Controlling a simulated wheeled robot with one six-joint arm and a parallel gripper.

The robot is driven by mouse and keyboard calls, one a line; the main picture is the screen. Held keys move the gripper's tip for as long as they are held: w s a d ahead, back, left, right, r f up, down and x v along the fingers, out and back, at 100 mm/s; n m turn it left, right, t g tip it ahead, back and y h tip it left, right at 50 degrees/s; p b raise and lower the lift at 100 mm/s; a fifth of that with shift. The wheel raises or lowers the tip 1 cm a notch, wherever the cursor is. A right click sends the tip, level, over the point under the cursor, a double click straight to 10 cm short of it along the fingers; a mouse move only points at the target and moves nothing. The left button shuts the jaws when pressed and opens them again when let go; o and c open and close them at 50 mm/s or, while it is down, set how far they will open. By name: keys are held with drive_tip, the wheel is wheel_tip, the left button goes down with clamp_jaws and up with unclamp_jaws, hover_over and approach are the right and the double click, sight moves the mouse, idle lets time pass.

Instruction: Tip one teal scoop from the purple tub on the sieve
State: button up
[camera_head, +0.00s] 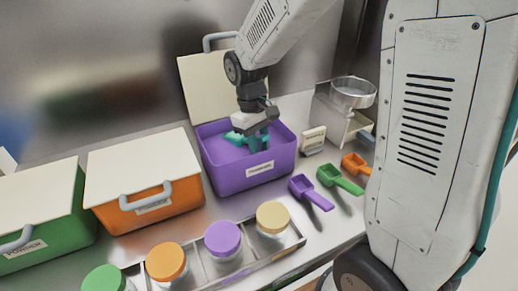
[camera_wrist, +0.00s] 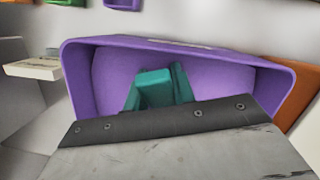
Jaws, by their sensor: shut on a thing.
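The purple tub (camera_head: 250,180) stands open on the counter with its cream lid (camera_head: 205,92) raised behind it. My gripper (camera_head: 257,127) points down into the tub and is shut on the teal scoop (camera_head: 235,137). In the wrist view the teal scoop (camera_wrist: 156,89) shows inside the walls of the purple tub (camera_wrist: 282,78); my gripper body hides its lower part. I cannot tell whether the scoop holds any powder. The sieve (camera_head: 353,92) is a round metal pan on a stand at the back right, apart from my gripper.
Purple (camera_head: 310,192), green (camera_head: 340,180) and orange (camera_head: 357,163) scoops lie right of the tub. A small cream block (camera_head: 313,139) stands between tub and sieve. Closed orange (camera_head: 146,190) and green (camera_head: 45,225) tubs are left. Lidded jars (camera_head: 223,238) line the front.

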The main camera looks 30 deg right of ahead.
drive_tip(key=shift+s+d+v, duration=0.1)
drive_tip(key=shift+s+v, duration=0.2)
drive_tip(key=shift+v, duration=1.25)
drive_tip(key=shift+s+d+v, duration=0.1)
drive_tip(key=shift+s+v, duration=0.2)
drive_tip(key=shift+v, duration=1.25)
drive_tip(key=shift+s+d+v, duration=0.1)
drive_tip(key=shift+s+v, duration=0.2)
drive_tip(key=shift+v, duration=1.25)
drive_tip(key=shift+s+r+t, duration=0.15)
drive_tip(key=shift+r+t, duration=0.45)
drive_tip(key=shift+r, duration=0.15)
drive_tip(key=shift+r+t+y, duration=0.2)
drive_tip(key=shift+t+y, duration=0.2)
drive_tip(key=shift+t, duration=0.1)
